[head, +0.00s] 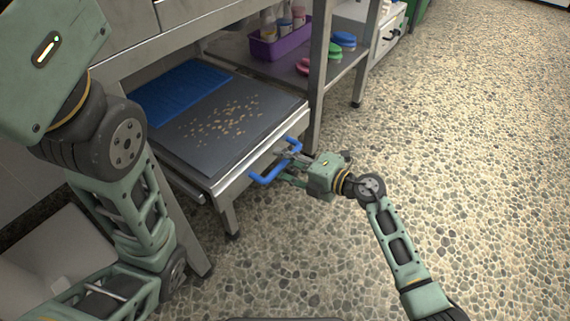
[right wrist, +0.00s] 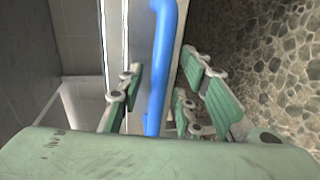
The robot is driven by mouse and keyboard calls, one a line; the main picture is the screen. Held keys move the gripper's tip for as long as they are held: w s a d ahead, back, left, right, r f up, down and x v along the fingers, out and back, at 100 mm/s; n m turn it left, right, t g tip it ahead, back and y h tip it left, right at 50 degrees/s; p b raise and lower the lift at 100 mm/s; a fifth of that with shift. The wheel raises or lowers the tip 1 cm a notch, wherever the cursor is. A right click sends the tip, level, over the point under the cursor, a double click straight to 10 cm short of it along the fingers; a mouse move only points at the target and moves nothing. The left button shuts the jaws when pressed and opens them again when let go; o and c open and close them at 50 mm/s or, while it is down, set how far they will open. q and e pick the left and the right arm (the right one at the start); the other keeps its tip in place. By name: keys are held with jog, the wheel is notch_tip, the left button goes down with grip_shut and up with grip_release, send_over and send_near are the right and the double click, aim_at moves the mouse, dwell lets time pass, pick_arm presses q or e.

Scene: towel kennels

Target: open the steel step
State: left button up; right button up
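The steel step (head: 214,186) is a low metal frame on legs with a dark top under the counter, its front part standing out past the counter's edge. Small tan crumbs lie on its top. A blue bar handle (head: 264,180) is on its front face; it runs up the middle of the right wrist view (right wrist: 158,70). My right gripper (head: 287,166) is at this handle. Its fingers (right wrist: 165,85) are apart, on both sides of the blue bar, with gaps visible. My left arm shows at the left, but its gripper is out of view.
A blue ribbed mat (head: 178,91) lies at the back of the step. A purple bin (head: 279,42) with bottles and several coloured brushes (head: 343,40) sit on a shelf behind. A table leg (head: 318,80) stands beside the step. The pebbled floor (head: 470,150) at the right is clear.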

jog(key=shift+c, duration=0.6)
grip_shut()
